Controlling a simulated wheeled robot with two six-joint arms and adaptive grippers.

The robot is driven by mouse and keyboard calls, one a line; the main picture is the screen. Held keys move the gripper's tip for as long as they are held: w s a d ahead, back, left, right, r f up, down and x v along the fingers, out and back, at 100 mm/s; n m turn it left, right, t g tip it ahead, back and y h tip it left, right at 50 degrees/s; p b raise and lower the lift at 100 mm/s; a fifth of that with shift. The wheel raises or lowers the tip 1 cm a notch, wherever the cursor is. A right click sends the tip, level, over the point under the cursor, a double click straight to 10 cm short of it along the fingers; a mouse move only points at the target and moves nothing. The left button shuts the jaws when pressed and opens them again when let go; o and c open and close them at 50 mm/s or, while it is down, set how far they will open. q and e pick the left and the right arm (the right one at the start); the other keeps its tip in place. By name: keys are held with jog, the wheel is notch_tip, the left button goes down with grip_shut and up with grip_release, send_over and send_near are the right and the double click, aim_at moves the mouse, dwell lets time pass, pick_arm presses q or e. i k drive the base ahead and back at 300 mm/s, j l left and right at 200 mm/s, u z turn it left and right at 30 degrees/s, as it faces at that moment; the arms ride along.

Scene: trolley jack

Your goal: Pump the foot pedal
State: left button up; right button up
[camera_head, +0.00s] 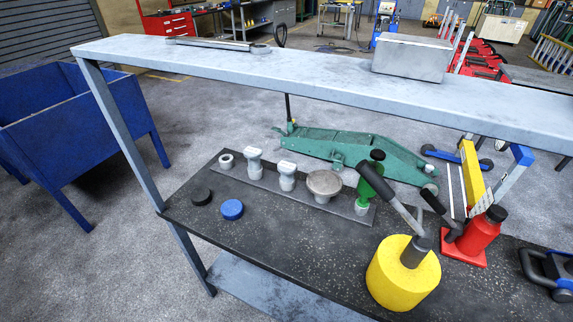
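A long green trolley jack (357,150) lies low on the floor behind the workbench. I cannot make out for certain which part is the foot pedal. The jack's lower edge and right end are partly hidden by items on the bench. Neither of my grippers shows in the head view.
A raised grey shelf (300,72) spans the view above the dark bench top (290,235). The bench holds a yellow cylinder (385,272), a red bottle jack (478,238) and several adapters. A blue bin (75,140) stands left; floor between is clear.

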aim_at(278, 130)
jog(key=i+j, duration=0.1)
jog(key=j, duration=0.35)
jog(key=i+j, duration=0.15)
jog(key=j, duration=0.3)
jog(key=i+j, duration=0.1)
jog(key=j, duration=0.35)
jog(key=i+j, duration=0.15)
jog(key=j, duration=0.25)
jog(key=i+j, duration=0.1)
jog(key=j, duration=0.35)
jog(key=i+j, duration=0.15)
jog(key=j, duration=0.3)
jog(key=i+j, duration=0.1)
jog(key=j, duration=0.35)
jog(key=i+j, duration=0.15)
jog(key=j, duration=0.3)
jog(key=i+j, duration=0.35)
jog(key=i, duration=0.15)
jog(key=i+j, duration=0.3)
jog(key=i, duration=0.25)
jog(key=i+j, duration=0.35)
jog(key=i, duration=0.15)
jog(key=i+l, duration=2.35)
jog(key=l, duration=0.25)
jog(key=i+l, duration=0.2)
jog(key=l+u, duration=0.05)
jog(key=l, duration=0.05)
